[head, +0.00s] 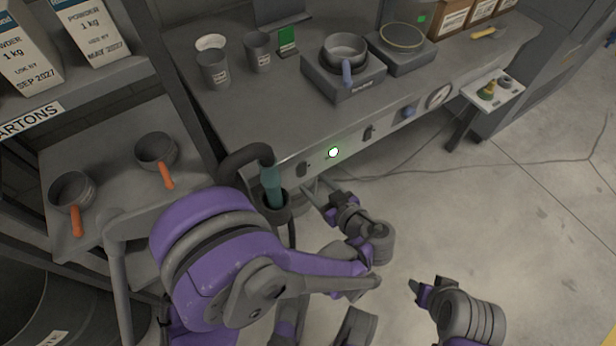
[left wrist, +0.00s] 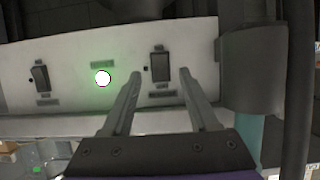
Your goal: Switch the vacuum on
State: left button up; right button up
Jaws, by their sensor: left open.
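The front panel (left wrist: 75,60) of the bench carries a dark rocker switch (left wrist: 160,67) beside the dark hose, a lit white-green lamp (left wrist: 102,78) and a second dark switch (left wrist: 40,78). The labels are too small to read. In the head view the hose-side switch (head: 303,169) and the lamp (head: 333,152) show on the bench front. My left gripper (left wrist: 160,80) is open and empty, its fingertips just below and to either side of the hose-side switch; contact cannot be told. My left gripper also shows in the head view (head: 313,190). My right gripper (head: 414,287) is over the floor; its jaws are unclear.
A dark hose (head: 245,155) and teal tube (head: 271,186) hang at the bench's left end, close to my left gripper.

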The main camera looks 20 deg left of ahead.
aim_at(303, 174)
pick_arm(q)
jog(key=shift+b+x, duration=0.3)
jog(key=shift+x, duration=2.05)
jog(key=shift+c, duration=0.2)
grip_shut()
